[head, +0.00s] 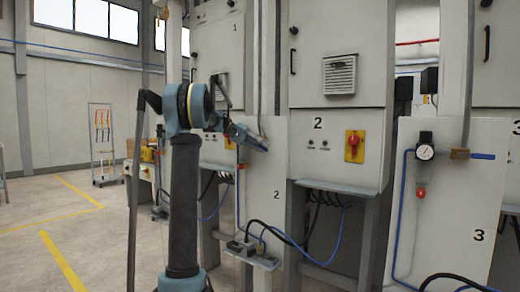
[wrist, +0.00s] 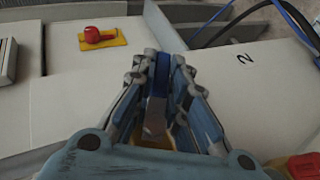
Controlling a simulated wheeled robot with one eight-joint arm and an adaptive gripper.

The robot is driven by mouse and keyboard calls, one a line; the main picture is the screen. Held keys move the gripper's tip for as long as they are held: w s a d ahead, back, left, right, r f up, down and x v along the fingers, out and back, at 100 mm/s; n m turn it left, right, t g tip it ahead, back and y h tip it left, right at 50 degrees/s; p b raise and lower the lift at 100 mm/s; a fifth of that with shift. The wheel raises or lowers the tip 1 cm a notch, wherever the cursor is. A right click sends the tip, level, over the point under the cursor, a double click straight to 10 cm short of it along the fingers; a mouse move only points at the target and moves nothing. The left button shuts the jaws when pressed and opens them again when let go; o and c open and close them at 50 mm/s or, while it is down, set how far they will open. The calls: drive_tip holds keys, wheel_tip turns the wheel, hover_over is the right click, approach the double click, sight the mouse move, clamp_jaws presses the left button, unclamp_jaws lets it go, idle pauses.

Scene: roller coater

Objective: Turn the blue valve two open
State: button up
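In the wrist view, a narrow blue valve handle (wrist: 158,80) runs between the two fingers of my gripper (wrist: 162,66). A brass-coloured part (wrist: 154,130) shows below it, between the finger bases. The fingers are drawn close together, with the blue handle filling the gap, so the gripper looks shut on it. In the head view, my gripper (head: 247,137) is at the top of the pale panel marked 2 (head: 269,170). My gripper hides the valve there. How far the handle is turned cannot be told.
Cabinet 2 has a red knob on a yellow plate (head: 354,146), also in the wrist view (wrist: 98,36). To the right, panel 3 (head: 465,190) carries a gauge (head: 425,151) and a blue pipe (head: 398,220). Cables hang below cabinet 2. Open floor (head: 105,230) lies left.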

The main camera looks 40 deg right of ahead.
drive_tip(key=o, duration=0.4)
drive_tip(key=shift+w+a, duration=0.1)
drive_tip(key=shift+w, duration=0.15)
drive_tip(key=shift+s, duration=0.15)
drive_tip(key=v, duration=1.2)
drive_tip(key=shift+f, duration=0.1)
drive_tip(key=shift+c, duration=0.6)
